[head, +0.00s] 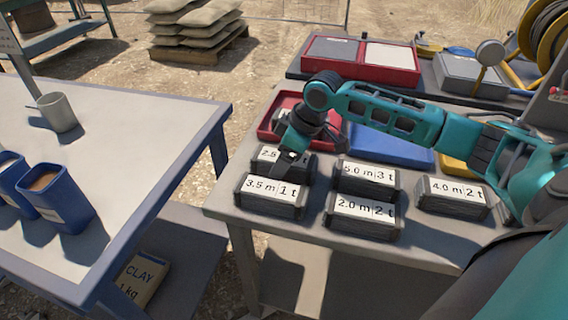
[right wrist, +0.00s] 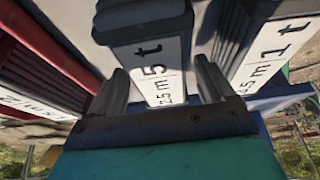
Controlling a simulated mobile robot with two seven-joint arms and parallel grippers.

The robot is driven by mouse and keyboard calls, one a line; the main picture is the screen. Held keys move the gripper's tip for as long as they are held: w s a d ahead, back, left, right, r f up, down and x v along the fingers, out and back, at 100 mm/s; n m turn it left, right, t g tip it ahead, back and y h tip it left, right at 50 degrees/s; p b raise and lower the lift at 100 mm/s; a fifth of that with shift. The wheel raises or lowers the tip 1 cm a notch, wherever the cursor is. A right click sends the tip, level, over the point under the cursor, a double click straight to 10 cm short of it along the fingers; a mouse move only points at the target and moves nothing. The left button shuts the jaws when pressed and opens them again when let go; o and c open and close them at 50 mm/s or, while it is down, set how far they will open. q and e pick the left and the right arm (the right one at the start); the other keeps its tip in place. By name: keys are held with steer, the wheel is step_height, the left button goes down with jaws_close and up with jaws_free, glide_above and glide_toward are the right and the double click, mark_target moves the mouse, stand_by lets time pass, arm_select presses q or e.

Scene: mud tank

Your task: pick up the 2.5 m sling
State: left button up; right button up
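The 2.5 m sling is a dark bundle with a white label (head: 267,154), at the back left of the labelled bundles on the right table. In the right wrist view its label (right wrist: 166,82) reads 2.5 m, 5 t. My right gripper (head: 289,165) is over this bundle, pointing down, and hides part of it in the head view. In the right wrist view my right gripper (right wrist: 163,78) has its fingers apart, one on each side of the label. Whether they touch the bundle is unclear. My left gripper is not in view.
The 3.5 m bundle (head: 271,205) sits close in front; the 5.0 m (head: 367,174), 2.0 m (head: 361,222) and 4.0 m (head: 453,205) bundles are to the right. A red tray (head: 268,129) is behind. A pale table (head: 130,125) with blue containers stands left.

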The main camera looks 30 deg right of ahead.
steer(key=c, duration=1)
